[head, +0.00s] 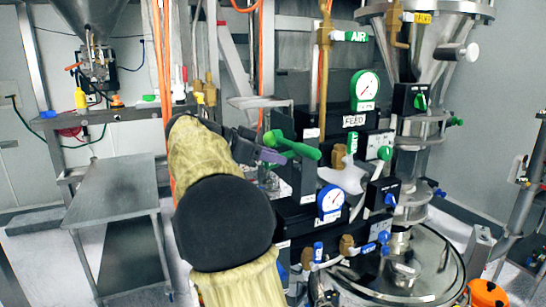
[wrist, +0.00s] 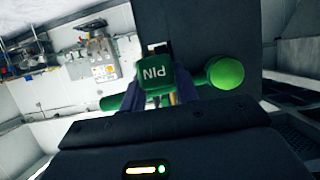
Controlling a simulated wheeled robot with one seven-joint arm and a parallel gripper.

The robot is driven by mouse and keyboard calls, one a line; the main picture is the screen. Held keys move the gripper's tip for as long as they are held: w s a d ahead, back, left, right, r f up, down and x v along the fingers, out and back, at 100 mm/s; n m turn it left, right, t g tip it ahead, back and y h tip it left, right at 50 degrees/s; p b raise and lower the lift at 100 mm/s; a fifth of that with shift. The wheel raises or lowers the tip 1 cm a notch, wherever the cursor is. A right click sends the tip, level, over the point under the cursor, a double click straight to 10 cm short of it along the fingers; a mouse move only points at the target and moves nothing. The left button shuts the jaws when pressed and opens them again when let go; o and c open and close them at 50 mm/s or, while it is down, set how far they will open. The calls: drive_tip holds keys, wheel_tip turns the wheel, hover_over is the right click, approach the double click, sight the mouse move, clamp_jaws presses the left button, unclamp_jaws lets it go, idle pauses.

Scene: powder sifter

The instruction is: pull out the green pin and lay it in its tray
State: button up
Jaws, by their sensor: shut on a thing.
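The green pin (wrist: 157,82) lies across my gripper (wrist: 160,92) in the wrist view, with a block marked PIN between the two fingers and a round knob at the right. In the head view the green pin (head: 293,148) shows beside the dark machine panel, at the end of my arm. My gripper (head: 268,153) is shut on it, partly hidden behind my arm. I cannot tell whether the pin's shaft is still in a hole. I cannot make out its tray for certain.
The machine carries gauges (head: 366,90) and valves close to the right of my gripper. A FEED label (head: 354,121) is above it. A grey metal table (head: 118,185) stands at the left. A round steel vessel lid (head: 405,275) is at the lower right.

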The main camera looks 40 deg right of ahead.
drive_tip(key=shift+w+a+b, duration=0.25)
drive_tip(key=shift+a, duration=0.8)
drive_tip(key=shift+w+a+b, duration=0.25)
drive_tip(key=shift+a, duration=0.85)
drive_tip(key=shift+w+a+b, duration=0.25)
drive_tip(key=shift+a, duration=0.8)
idle(0.6)
drive_tip(key=shift+a, duration=0.1)
drive_tip(key=a, duration=0.2)
drive_tip(key=w+a, duration=0.1)
drive_tip(key=a, duration=0.2)
drive_tip(key=shift+w+a, duration=0.2)
drive_tip(key=shift+a, duration=0.15)
idle(0.7)
drive_tip(key=w+a+p, duration=0.1)
drive_tip(key=a, duration=0.6)
drive_tip(key=shift+w, duration=0.35)
idle(0.8)
drive_tip(key=shift+r, duration=0.1)
